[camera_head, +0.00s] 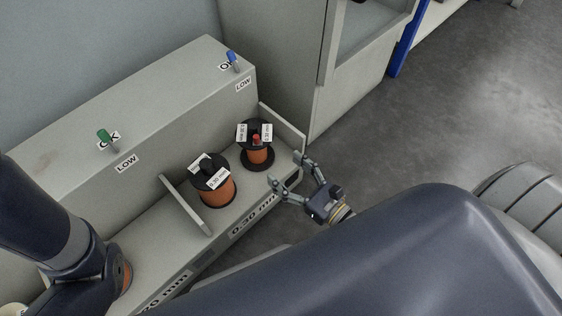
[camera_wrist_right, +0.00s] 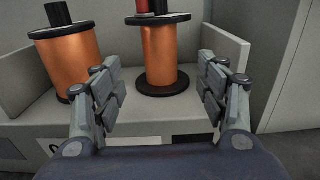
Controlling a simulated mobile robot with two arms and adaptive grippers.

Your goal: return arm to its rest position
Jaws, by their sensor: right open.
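My right gripper (camera_head: 287,173) is open and empty in front of the shelf's right compartment. In the right wrist view its two fingers (camera_wrist_right: 163,88) stand apart, with a copper spool (camera_wrist_right: 163,55) beyond the gap between them. That spool has black flanges and a red piece on top, and it also shows in the head view (camera_head: 257,155). My left arm comes in at the left of the head view, but its gripper is not seen.
A second copper spool (camera_head: 217,194) stands to the left on the same grey shelf (camera_head: 185,235). A divider (camera_head: 187,203) rises left of it. A blue switch (camera_head: 232,56) and a green switch (camera_head: 104,136) sit on the ledge above. Open floor (camera_head: 450,110) lies to the right.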

